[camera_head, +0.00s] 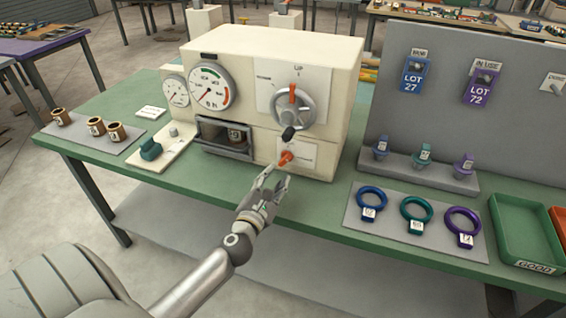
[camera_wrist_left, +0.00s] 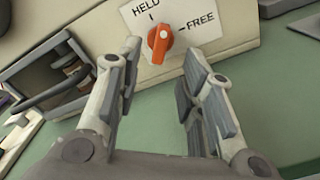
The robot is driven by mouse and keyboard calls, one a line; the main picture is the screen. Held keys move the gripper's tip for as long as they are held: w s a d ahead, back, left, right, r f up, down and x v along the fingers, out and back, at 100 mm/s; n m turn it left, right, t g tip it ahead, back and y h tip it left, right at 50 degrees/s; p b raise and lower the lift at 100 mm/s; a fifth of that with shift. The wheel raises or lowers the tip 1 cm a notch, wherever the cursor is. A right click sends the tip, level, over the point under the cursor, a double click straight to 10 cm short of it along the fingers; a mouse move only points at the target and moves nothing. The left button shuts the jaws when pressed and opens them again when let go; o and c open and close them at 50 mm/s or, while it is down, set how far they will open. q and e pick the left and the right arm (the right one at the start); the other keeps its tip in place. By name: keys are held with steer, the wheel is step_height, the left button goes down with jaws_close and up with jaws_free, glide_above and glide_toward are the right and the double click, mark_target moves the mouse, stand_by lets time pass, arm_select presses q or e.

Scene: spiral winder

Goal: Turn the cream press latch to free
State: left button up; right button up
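The cream press (camera_head: 335,80) stands on the green table, with an orange latch knob (camera_head: 286,158) low on its front. In the left wrist view the knob (camera_wrist_left: 160,42) sits on a white plate (camera_wrist_left: 203,30) marked HELD at upper left and FREE at right. The knob stands roughly upright, tilted slightly, nearer the HELD mark. My left gripper (camera_head: 271,180) is just in front of the knob. In the wrist view its fingers (camera_wrist_left: 160,62) are open, one on each side of the knob, with nothing between them; contact is not visible. My right gripper is not in view.
A grey handwheel (camera_head: 293,107) with a black handle sits above the latch. An open bay (camera_head: 223,150) is to its left. Colored rings (camera_head: 372,198) lie on a grey mat at right, beside a green tray (camera_head: 515,212). The table's front edge is clear.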

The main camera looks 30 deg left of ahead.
mark_target(283, 163)
arm_select(q)
steer(key=x, duration=0.7)
steer(key=shift+w, duration=0.2)
jaws_close()
